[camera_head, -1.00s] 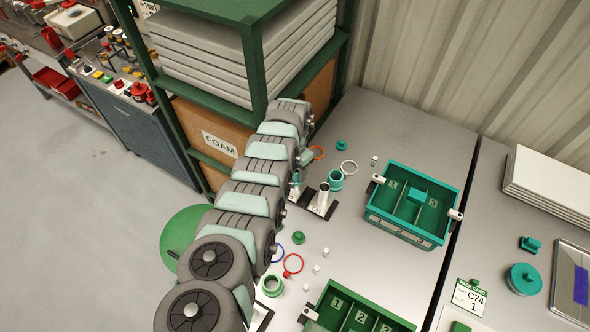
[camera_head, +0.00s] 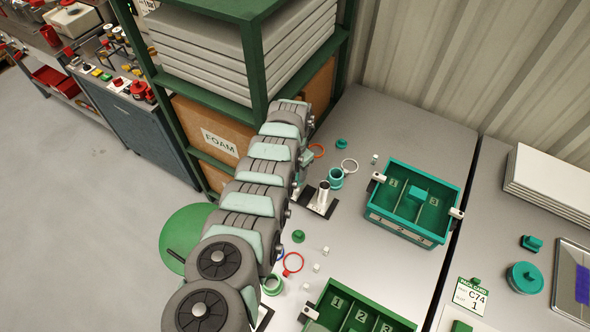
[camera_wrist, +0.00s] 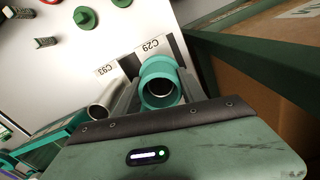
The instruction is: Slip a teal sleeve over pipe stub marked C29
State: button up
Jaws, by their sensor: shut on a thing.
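My gripper (camera_wrist: 158,98) is shut on a teal sleeve (camera_wrist: 159,68) in the wrist view. The sleeve is at the stub place labelled C29 (camera_wrist: 150,46), and a grey, round pipe end shows inside its bore. I cannot tell how far down the sleeve sits around that stub. The bare metal stub marked C93 (camera_wrist: 103,106) stands beside it; a bare stub also shows in the head view (camera_head: 323,192). Another teal sleeve (camera_head: 336,178) stands on the table behind that stub. In the head view my arm mostly hides the gripper and the C29 stub.
A teal bin with numbered compartments (camera_head: 372,217) stands to the right, and a green bin (camera_head: 318,303) at the front. Loose rings, caps and small pieces lie around the stubs. A green shelf frame (camera_head: 258,70) with a FOAM box (camera_head: 220,143) rises close behind my arm.

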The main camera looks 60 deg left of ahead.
jog(key=o, duration=1.8)
jog(key=shift+r, duration=0.1)
notch_tip(320, 180, up, 11)
jog(key=p, duration=1.1)
dwell(0.3)
